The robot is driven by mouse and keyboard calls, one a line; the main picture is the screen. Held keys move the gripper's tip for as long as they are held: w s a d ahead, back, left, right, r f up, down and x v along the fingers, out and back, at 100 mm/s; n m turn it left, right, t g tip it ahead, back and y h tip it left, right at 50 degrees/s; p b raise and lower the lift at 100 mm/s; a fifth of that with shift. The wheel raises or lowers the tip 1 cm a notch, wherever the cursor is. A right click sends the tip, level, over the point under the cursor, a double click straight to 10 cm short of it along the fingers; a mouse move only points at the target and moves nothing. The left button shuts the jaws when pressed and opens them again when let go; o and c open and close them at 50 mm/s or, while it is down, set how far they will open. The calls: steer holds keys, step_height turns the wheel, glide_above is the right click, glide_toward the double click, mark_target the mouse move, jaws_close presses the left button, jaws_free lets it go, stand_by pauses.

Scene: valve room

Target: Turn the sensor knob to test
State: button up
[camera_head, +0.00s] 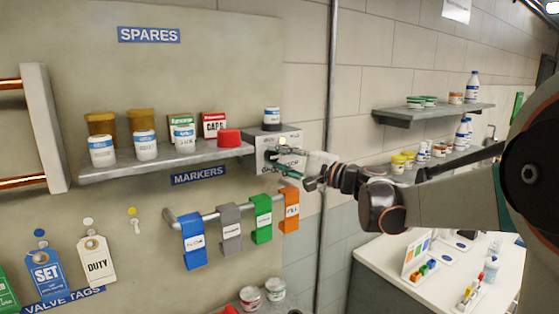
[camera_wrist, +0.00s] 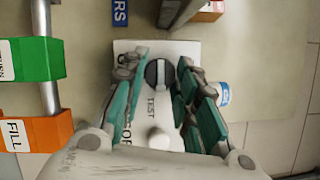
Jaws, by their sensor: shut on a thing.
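The sensor box (camera_head: 262,149) is a pale grey box at the right end of the spares shelf; its pale face also shows in the wrist view (camera_wrist: 122,47). On that face is a round dark sensor knob (camera_wrist: 158,73) with a light bar running up and down in the picture. The word TEST stands just below the knob in the wrist view, turned sideways; a second, partly covered word is lower left. My gripper (camera_wrist: 160,76) has teal fingers on both sides of the knob, shut on it. In the head view my gripper (camera_head: 291,163) reaches the box and hides the knob.
The spares shelf (camera_head: 160,164) holds several jars and cartons. Coloured tags hang from a rail (camera_head: 208,217) below. A pipe (camera_head: 329,110) runs up the wall behind my gripper.

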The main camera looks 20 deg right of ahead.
steer(key=shift+f, duration=0.1)
steer(key=o, duration=1.1)
steer(key=shift+d, duration=0.1)
steer(key=shift+c, duration=0.2)
steer(key=r+v, duration=0.1)
steer(key=v, duration=1.1)
steer(key=shift+f, duration=0.4)
